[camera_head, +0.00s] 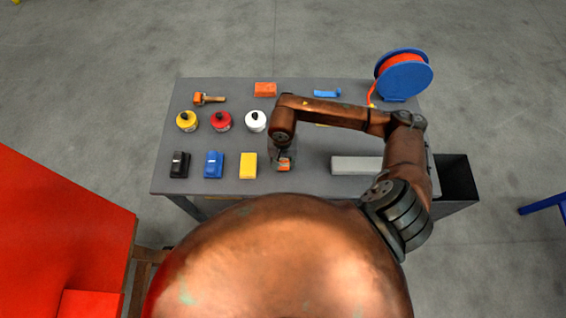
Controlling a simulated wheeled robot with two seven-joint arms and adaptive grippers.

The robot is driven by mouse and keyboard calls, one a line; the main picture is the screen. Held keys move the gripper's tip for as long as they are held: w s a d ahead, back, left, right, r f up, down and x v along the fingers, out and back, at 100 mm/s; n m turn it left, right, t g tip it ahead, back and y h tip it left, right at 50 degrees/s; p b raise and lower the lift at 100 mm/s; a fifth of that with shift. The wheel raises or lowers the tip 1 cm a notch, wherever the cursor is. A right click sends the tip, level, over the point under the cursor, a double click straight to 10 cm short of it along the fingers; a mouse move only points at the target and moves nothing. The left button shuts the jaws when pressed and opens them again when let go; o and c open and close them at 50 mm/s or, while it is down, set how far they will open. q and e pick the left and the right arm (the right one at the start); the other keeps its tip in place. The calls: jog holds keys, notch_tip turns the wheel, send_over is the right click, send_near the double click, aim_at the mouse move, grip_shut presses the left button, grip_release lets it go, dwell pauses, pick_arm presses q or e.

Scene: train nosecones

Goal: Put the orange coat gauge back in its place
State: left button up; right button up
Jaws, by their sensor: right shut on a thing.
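The orange coat gauge (284,168) is at the front middle of the grey table, right of a yellow block. My right gripper (282,160) points down over it and is shut on it. The gripper and wrist hide much of the gauge. I cannot tell whether the gauge touches the tabletop. My left gripper is not in view.
On the grey table (310,185), black (180,164), blue (214,164) and yellow (248,165) blocks line up left of the gauge. Behind are yellow, red and white round pots (255,121). A light grey bar (356,165) lies right; a blue reel (404,78) stands back right.

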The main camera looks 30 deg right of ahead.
jog(key=shift+f, duration=0.15)
jog(key=o, duration=1.3)
jog(key=shift+c, duration=0.2)
jog(key=shift+r, duration=0.3)
notch_tip(320, 180, up, 12)
jog(key=shift+f+b, duration=0.1)
jog(key=shift+b, duration=0.75)
